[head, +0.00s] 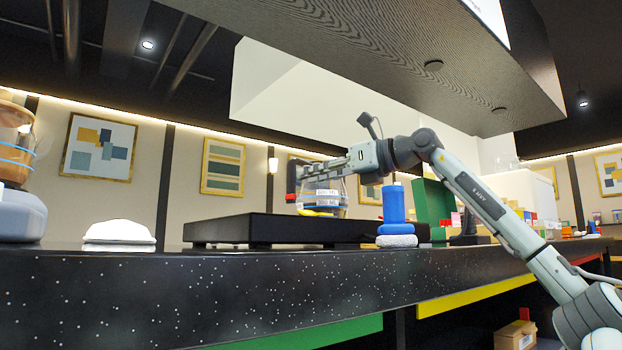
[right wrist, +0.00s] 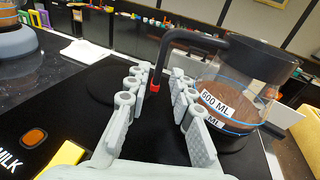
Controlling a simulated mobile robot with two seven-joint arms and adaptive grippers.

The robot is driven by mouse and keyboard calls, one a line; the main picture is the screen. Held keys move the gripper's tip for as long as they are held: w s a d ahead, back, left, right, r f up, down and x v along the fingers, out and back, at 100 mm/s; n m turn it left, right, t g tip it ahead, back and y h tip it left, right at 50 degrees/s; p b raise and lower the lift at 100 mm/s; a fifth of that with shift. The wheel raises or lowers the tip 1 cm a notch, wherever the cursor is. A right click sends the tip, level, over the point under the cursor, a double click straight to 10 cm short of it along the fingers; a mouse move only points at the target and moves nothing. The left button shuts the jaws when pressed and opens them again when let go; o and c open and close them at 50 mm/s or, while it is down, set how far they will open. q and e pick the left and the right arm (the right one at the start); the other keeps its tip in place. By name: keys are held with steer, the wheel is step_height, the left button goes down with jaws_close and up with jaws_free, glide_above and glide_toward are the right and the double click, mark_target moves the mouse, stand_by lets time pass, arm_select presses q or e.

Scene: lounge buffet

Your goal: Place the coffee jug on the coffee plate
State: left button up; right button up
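The coffee jug (right wrist: 248,82) is clear with brown contents, a black lid, a "600 ML" label and a black handle (right wrist: 175,42) with a red tip. It stands upright on the right part of a black warming unit (head: 230,229); it also shows in the head view (head: 337,204). My right gripper (right wrist: 157,95) is open, with the handle's red-tipped end between its fingers; I cannot tell whether they touch it. A round dark plate (right wrist: 100,83) lies bare on the unit left of the jug. Which plate is for coffee cannot be read. My left gripper is not in view.
The unit's front has a "MILK" label (right wrist: 10,160) and an orange button (right wrist: 34,137). A folded white cloth (head: 119,233) and a large dispenser (head: 18,175) are at left. An overhead canopy (head: 400,60) hangs above.

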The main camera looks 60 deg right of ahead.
steer(key=o, duration=0.6)
steer(key=shift+c, duration=0.2)
steer(key=shift+f, duration=0.15)
steer(key=s+r+p, duration=0.1)
steer(key=s+r, duration=0.3)
steer(key=s, duration=0.1)
steer(key=shift+r, duration=0.35)
stand_by(0.5)
